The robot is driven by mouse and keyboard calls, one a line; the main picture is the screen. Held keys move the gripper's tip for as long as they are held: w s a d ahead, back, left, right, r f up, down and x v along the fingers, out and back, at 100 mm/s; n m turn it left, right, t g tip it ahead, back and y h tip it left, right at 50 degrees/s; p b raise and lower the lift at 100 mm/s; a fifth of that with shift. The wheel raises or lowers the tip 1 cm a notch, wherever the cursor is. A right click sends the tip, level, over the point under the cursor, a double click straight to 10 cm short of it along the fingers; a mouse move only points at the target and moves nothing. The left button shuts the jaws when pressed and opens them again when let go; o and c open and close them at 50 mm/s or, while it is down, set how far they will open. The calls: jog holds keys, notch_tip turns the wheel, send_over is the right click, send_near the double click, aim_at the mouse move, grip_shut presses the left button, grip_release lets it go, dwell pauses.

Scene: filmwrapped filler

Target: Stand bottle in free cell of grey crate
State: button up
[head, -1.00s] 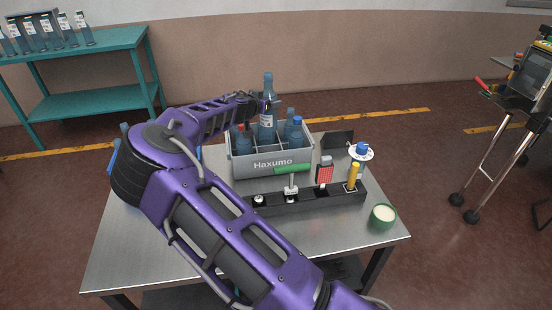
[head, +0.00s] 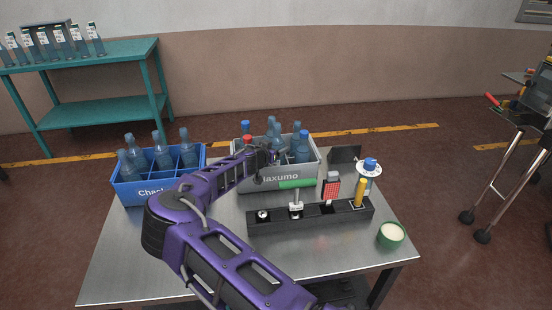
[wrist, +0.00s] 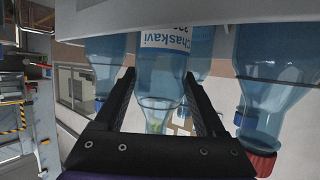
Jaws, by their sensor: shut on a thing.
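My gripper (head: 264,156) is over the grey crate (head: 310,173), shut on a clear blue bottle. In the wrist view the jaws (wrist: 165,95) are on both sides of this uncapped bottle (wrist: 158,78), whose label reads "Chaskavi"; the view is upside down. In the head view the held bottle is low among the crate's bottles and partly hidden by my gripper. I cannot tell whether it rests on the cell floor. Other bottles stand around it, some with blue caps (head: 303,134) and one with a red cap (head: 247,139). The cell under it is hidden.
A blue crate (head: 150,193) with several bottles stands left of the grey crate. The table's front (head: 140,265) is clear.

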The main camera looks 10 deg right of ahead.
jog(key=shift+f, duration=1.9)
jog(key=o, duration=1.1)
jog(key=shift+f, duration=0.1)
jog(key=shift+s+a, duration=0.1)
jog(key=v, duration=1.2)
